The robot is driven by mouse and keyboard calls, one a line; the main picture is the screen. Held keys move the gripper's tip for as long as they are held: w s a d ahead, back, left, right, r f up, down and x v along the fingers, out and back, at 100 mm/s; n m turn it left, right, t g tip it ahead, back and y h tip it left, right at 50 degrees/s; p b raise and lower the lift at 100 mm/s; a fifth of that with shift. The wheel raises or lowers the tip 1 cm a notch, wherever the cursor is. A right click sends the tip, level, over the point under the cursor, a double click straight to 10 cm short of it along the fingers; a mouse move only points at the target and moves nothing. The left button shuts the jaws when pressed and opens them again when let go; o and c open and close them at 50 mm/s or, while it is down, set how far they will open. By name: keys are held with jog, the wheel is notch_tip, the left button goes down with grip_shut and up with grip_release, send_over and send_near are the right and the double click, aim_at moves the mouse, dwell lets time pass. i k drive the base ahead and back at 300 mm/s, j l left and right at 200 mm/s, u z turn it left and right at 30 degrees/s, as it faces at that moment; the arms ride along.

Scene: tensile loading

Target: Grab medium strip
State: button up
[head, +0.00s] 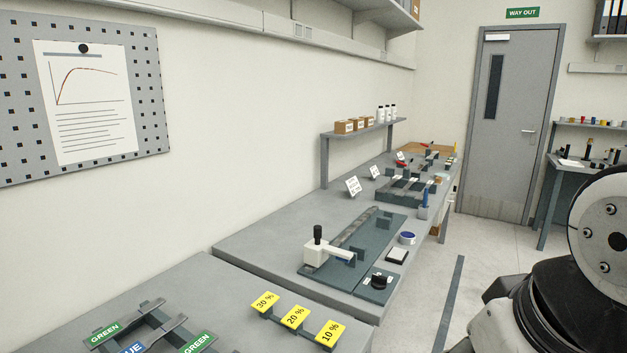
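Part of a dark rack (118,317) shows at the bottom left, with two green labels reading GREEN (104,333) and a blue label reading BLUE (131,348). A grey strip-like piece (166,328) lies across this rack; its near end is hard to make out. Further back, a dark tray (413,198) holds several flat pieces, too small to tell apart. I cannot tell which piece is the medium strip. My gripper is out of view; only black and white parts of my own body show at the right.
Yellow labels reading 30 %, 20 % and 10 % (295,317) stand on the near bench (230,290). A dark plate (375,245) with a white, black-knobbed lever device (328,252) lies on the bench behind. A blue-topped round container (407,238) stands beside it. Open floor (490,255) lies right of the benches.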

aim_at(402, 192)
jog(key=i+l, duration=0.45)
jog(key=i+l+u, duration=0.1)
jog(key=i+l, duration=0.35)
jog(key=i+l+u, duration=0.1)
jog(key=i+l, duration=0.3)
jog(key=l, duration=0.25)
jog(key=i+l, duration=0.4)
jog(key=l, duration=0.2)
